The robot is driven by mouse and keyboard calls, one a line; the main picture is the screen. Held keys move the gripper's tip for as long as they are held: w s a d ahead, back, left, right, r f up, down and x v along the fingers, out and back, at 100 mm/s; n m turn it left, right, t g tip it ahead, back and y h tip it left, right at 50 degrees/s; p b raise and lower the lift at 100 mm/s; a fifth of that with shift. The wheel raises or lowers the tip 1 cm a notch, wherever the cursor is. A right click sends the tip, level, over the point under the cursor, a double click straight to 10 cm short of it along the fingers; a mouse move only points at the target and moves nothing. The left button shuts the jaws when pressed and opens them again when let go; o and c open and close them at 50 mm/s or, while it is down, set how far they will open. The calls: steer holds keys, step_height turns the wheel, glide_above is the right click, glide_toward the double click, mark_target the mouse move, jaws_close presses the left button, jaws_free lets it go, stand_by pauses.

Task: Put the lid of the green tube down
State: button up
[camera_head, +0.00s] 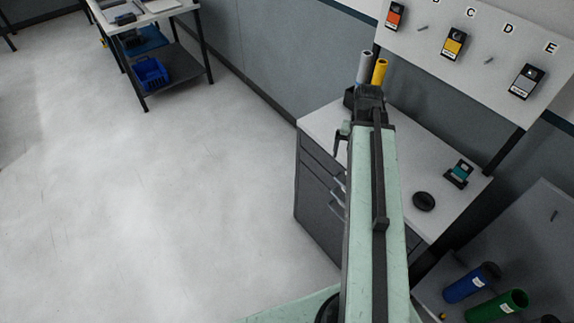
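The green tube (497,306) lies on a grey surface at the lower right, with its open end facing right and a white label on its side. No lid sits on that end. A black round lid-like disc (424,202) lies flat on the white cabinet top, right of my arm; I cannot tell which tube it fits. My arm reaches up the middle of the view, and the dark end with my gripper (367,100) is over the far left part of the cabinet top, apart from the disc. The fingers cannot be made out, nor whether they hold anything.
A blue tube (466,284) with a dark end lies beside the green one. A grey roll (364,68) and a yellow roll (380,72) stand beyond my gripper. A small teal-and-black item (459,174) is on the cabinet top (447,219). The floor at left is clear.

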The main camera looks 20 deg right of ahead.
steer(key=w+a+n, duration=0.2)
steer(key=a+n, duration=0.2)
steer(key=a, duration=1)
steer(key=w+a+n, duration=0.2)
steer(key=a+n, duration=0.1)
steer(key=a, duration=1)
step_height(320, 180, down, 8)
steer(key=b, duration=0.7)
steer(key=shift+s+r+b, duration=0.15)
steer(key=shift+r+b, duration=0.1)
steer(key=shift+b, duration=0.05)
